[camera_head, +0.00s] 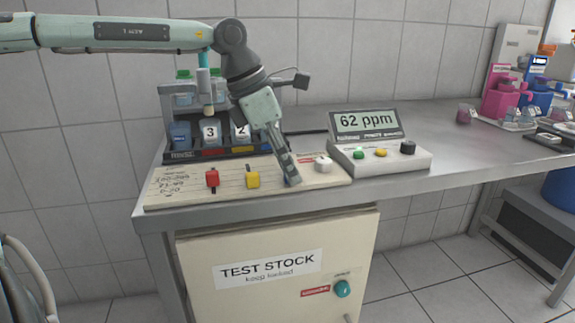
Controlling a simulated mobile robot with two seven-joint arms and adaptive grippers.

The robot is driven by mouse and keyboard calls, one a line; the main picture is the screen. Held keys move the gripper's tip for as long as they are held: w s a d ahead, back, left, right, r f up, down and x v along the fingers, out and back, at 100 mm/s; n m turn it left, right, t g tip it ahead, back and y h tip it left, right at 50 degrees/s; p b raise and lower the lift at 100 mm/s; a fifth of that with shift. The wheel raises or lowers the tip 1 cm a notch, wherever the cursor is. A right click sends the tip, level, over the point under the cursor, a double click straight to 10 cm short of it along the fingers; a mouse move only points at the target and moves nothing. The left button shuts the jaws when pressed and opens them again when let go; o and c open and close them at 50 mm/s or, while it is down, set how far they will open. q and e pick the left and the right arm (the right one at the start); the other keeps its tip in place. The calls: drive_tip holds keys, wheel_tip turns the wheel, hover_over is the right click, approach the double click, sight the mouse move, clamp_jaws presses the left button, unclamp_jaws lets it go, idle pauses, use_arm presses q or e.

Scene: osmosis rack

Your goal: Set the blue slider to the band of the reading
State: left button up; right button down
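The meter (366,124) reads 62 ppm. My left gripper (291,179) points down onto the panel right of the yellow slider. A little blue shows at its fingertips, probably the blue slider, mostly hidden. The fingers look close together, but whether they grip it is unclear. My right gripper is out of view.
A white knob (323,163) sits just right of my gripper. A rack (165,110) with numbered cups stands behind the panel. The meter base (400,162) has several buttons. Pink jugs (500,100) stand far right. The bench between is clear. A TEST STOCK cabinet (230,300) is below.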

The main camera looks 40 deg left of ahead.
sight(282, 172)
use_arm(q)
clamp_jaws()
drive_tip(key=shift+w+a, duration=0.25)
drive_tip(key=shift+a, duration=0.05)
drive_tip(key=shift+w+a, duration=0.95)
drive_tip(key=shift+a, duration=0.15)
drive_tip(key=shift+w+a, duration=0.25)
drive_tip(key=shift+a, duration=0.05)
drive_tip(key=shift+o, duration=2.1)
unclamp_jaws()
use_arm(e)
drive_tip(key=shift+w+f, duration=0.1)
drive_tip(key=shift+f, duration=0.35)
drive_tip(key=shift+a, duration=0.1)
